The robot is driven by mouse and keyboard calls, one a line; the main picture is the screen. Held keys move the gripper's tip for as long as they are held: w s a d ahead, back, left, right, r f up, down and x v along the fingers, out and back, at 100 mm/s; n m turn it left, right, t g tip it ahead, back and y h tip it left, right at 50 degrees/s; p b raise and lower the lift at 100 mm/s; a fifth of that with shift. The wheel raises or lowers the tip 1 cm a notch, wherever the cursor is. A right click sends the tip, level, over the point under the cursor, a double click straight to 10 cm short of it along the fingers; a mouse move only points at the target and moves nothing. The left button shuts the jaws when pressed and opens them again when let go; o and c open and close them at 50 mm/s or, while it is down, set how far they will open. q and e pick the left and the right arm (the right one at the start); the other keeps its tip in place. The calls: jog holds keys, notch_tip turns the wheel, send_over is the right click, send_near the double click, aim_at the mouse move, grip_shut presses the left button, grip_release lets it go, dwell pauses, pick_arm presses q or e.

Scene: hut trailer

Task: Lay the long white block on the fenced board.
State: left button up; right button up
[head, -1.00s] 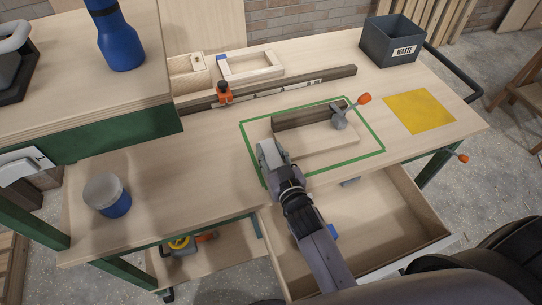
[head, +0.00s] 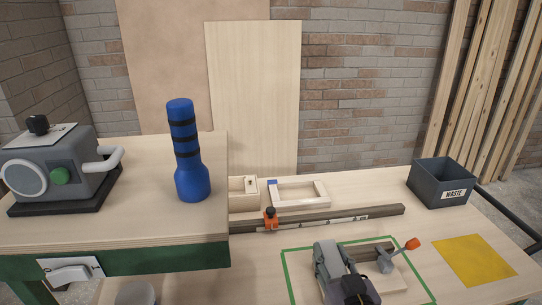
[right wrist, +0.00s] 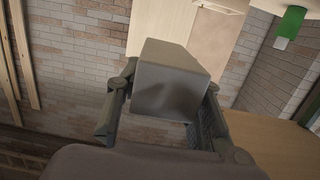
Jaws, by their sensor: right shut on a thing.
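The fenced board (head: 392,284) is a pale board inside a green tape outline, with a dark fence (head: 355,250) along its back. A toggle clamp (head: 386,264) with an orange handle tip stands at its right part. My right gripper (head: 328,260) is in front of the fence's left end and hides it and part of the board. In the right wrist view, the gripper is shut on the long white block (right wrist: 172,85), whose end looks grey in shade between the two fingers. The head view does not show the block clearly. My left gripper is not in view.
A rail with an orange stop (head: 271,218) lies behind the board, with a wooden frame (head: 300,194) and small box (head: 243,191) beyond. A waste bin (head: 441,183) and yellow sheet (head: 474,260) are at right.

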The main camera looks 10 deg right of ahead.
aim_at(343, 267)
jog(key=s, duration=0.1)
jog(key=s+d, duration=0.1)
jog(key=shift+s+d+f, duration=0.15)
jog(key=shift+s+d, duration=0.15)
jog(key=shift+s, duration=0.1)
jog(key=s+f, duration=0.3)
jog(key=s, duration=0.5)
jog(key=shift+d, duration=0.1)
